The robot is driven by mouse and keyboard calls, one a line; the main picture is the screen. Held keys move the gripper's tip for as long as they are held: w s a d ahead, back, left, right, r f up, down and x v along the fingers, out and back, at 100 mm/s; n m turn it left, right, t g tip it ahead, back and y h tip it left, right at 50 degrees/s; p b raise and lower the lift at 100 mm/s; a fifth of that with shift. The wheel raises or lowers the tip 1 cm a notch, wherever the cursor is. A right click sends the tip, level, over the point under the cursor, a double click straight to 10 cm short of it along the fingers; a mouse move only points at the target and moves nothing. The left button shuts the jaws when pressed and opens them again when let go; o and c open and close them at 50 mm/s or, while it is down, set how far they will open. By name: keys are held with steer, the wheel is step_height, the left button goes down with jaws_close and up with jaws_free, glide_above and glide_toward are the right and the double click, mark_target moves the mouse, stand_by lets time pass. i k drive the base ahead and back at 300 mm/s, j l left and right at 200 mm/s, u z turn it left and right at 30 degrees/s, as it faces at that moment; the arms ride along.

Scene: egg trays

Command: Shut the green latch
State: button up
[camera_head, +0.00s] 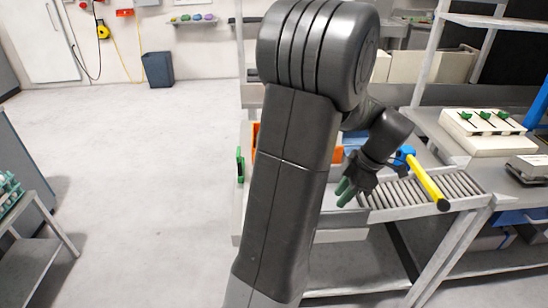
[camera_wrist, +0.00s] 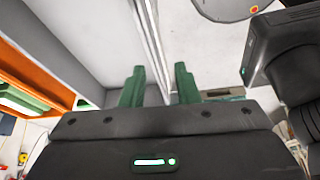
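My gripper (camera_head: 345,190) has green fingers and hangs over the right-hand bench, beside the metal rollers. In the wrist view its two fingers (camera_wrist: 160,80) stand apart, with a pale panel edge beyond the gap and nothing held. A small upright green piece (camera_head: 240,165) shows left of my arm at the edge of the pale bench; it may be the green latch, but is too small to be sure. Several green pieces (camera_head: 485,116) also sit on a white box (camera_head: 490,142) at the right. My arm hides much of the bench middle.
An orange frame (camera_wrist: 42,66) with green strips lies left in the wrist view. A yellow bar with a blue end (camera_head: 428,180) crosses the rollers (camera_head: 405,192). A rack post (camera_head: 428,60) rises behind. The floor (camera_head: 150,150) at left is clear.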

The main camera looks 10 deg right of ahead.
mark_target(240, 162)
steer(key=i+j+u, duration=0.1)
steer(key=i+j, duration=0.2)
steer(key=j, duration=0.15)
steer(key=i+j+u, duration=0.1)
steer(key=i+j, duration=0.25)
steer(key=j, duration=0.1)
